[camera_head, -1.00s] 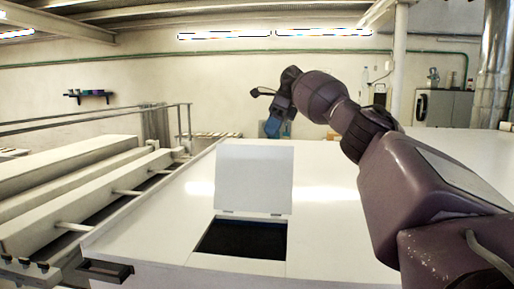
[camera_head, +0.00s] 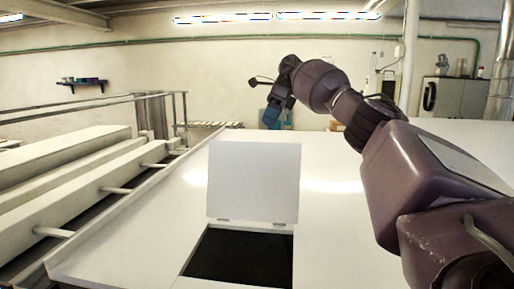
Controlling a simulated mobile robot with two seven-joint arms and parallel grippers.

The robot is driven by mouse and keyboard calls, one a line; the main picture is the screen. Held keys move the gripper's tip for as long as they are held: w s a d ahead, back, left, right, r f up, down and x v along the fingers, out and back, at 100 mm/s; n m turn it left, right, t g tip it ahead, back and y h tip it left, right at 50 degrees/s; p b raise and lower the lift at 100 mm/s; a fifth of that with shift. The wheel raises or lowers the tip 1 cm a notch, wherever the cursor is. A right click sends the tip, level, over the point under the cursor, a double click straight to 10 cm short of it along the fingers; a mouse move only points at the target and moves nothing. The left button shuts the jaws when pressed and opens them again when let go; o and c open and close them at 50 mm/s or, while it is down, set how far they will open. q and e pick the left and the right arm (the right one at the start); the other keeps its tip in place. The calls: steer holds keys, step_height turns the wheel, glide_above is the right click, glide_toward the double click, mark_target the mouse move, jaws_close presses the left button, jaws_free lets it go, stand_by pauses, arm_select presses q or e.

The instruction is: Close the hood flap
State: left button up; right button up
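The white hood flap (camera_head: 254,180) stands upright on its hinges at the back edge of a dark rectangular opening (camera_head: 240,257) in the white hood top (camera_head: 130,235). My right gripper (camera_head: 271,117) is behind and above the flap's top edge in the picture, pointing down, with blue parts at its end. It looks apart from the flap, and its fingers are too small and dark to tell open from shut. My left gripper is out of view.
Long pale beams (camera_head: 85,190) with crossbars run along the left of the hood. A metal rail (camera_head: 90,105) stands behind them. A wall shelf (camera_head: 82,82) and a grey cabinet (camera_head: 452,97) are at the back. The hood top around the opening is clear.

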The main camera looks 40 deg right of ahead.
mark_target(257, 147)
steer(key=x, duration=0.9)
steer(key=shift+a+f, duration=0.1)
jaws_close()
